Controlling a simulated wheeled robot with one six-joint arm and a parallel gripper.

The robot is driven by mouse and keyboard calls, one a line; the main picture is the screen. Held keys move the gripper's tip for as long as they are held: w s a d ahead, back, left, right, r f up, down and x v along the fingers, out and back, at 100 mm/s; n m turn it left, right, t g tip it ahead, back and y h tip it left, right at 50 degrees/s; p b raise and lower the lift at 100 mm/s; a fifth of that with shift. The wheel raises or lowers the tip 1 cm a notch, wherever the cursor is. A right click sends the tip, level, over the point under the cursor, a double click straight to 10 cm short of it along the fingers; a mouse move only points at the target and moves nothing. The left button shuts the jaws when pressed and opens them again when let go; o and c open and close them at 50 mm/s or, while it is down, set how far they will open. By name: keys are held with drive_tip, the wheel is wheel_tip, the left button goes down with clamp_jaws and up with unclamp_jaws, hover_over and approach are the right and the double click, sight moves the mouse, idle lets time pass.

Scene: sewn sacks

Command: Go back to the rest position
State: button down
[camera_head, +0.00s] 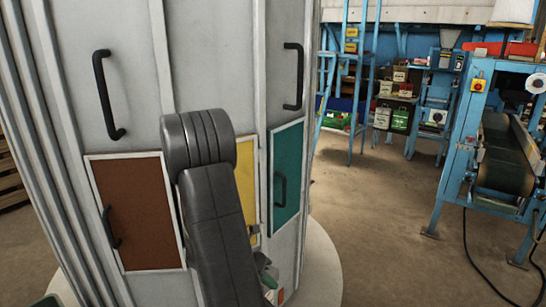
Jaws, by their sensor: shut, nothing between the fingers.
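The dark grey links of my arm rise from the bottom centre, in front of a tall grey-white cabinet (215,60). The arm bends at a rounded joint near the middle of the picture. My gripper does not show in this view, and nothing is seen held. No sewn sack can be made out clearly.
The cabinet has brown (128,215), yellow (245,180) and teal (287,175) panels and black handles. A blue-framed conveyor machine (463,165) stands at right, with a black cable on the floor. Blue shelving (400,95) stands behind. The floor (370,215) between is clear.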

drive_tip(key=v, duration=0.4)
drive_tip(key=shift+r, duration=0.15)
